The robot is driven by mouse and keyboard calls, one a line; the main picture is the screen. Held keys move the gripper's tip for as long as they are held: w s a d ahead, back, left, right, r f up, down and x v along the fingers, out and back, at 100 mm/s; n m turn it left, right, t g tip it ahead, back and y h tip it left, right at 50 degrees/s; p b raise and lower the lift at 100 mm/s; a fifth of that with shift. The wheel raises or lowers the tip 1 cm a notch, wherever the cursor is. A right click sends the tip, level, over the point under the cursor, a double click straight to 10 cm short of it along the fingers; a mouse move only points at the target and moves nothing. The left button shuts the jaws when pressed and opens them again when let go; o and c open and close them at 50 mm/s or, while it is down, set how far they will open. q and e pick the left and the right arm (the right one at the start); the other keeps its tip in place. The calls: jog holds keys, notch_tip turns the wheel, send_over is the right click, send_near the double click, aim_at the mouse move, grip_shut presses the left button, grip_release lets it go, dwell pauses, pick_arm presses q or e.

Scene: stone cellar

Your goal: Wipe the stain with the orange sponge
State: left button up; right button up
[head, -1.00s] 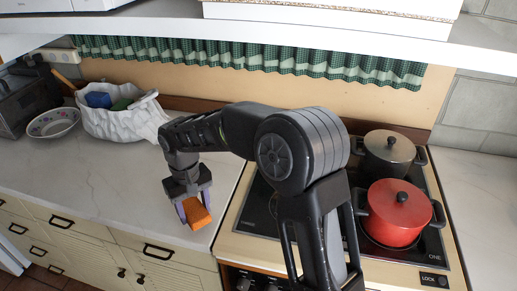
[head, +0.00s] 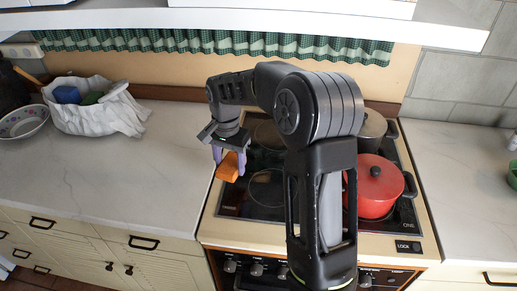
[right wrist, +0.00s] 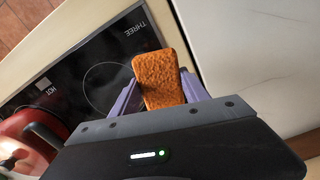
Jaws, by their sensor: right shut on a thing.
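The orange sponge (head: 228,167) is a small block held between the purple-lined fingers of my right gripper (head: 230,162). In the head view it appears over the left part of the black hob (head: 265,192), near its left edge. The right wrist view also shows the sponge (right wrist: 160,78) clamped between the fingers, with the hob and pale countertop beyond it. It looks raised above the surface, though the exact height is unclear. I cannot make out a stain in either view; my arm hides part of the hob. My left gripper is not in view.
A red pot (head: 376,186) and a dark lidded pot (head: 371,130) stand on the hob's right side. A white sack-like container (head: 97,115) and a bowl (head: 24,122) stand at the left back. The left countertop (head: 120,170) is clear in front. A shelf (head: 320,32) crosses above.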

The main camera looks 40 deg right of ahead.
jog(key=s+d+r+m, duration=0.1)
jog(key=s+d+m, duration=0.2)
jog(key=d+m, duration=0.3)
jog(key=shift+s+d+r+p, duration=0.25)
jog(key=shift+s+d+p, duration=0.1)
jog(key=shift+d, duration=0.45)
